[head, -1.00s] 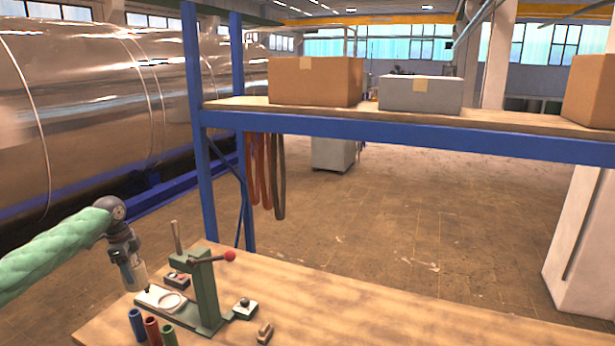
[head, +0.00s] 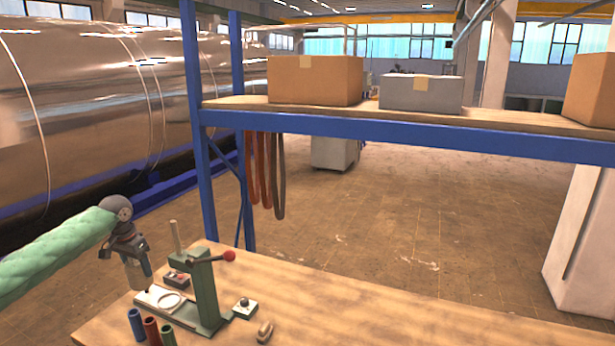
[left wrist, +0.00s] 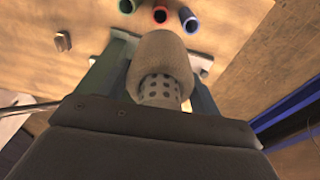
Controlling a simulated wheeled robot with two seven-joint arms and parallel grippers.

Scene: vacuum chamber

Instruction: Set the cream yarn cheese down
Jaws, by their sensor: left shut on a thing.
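The cream yarn cheese (head: 138,278) is wound on a perforated tube that shows in the left wrist view (left wrist: 158,91). My left gripper (head: 138,268) is shut on it, with one finger on each side in the left wrist view (left wrist: 158,82). The cheese hangs slightly tilted near the left end of the pale base plate (head: 150,295) of a green bench press. I cannot tell whether it touches anything below. My right gripper is not in view.
The green press (head: 207,292) has a red-knobbed lever (head: 229,256). Blue (head: 137,322), red (head: 152,331) and green (head: 168,335) tubes stand in front. A small wooden piece (head: 265,332) lies right of it. The wooden tabletop (head: 370,315) is clear farther right.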

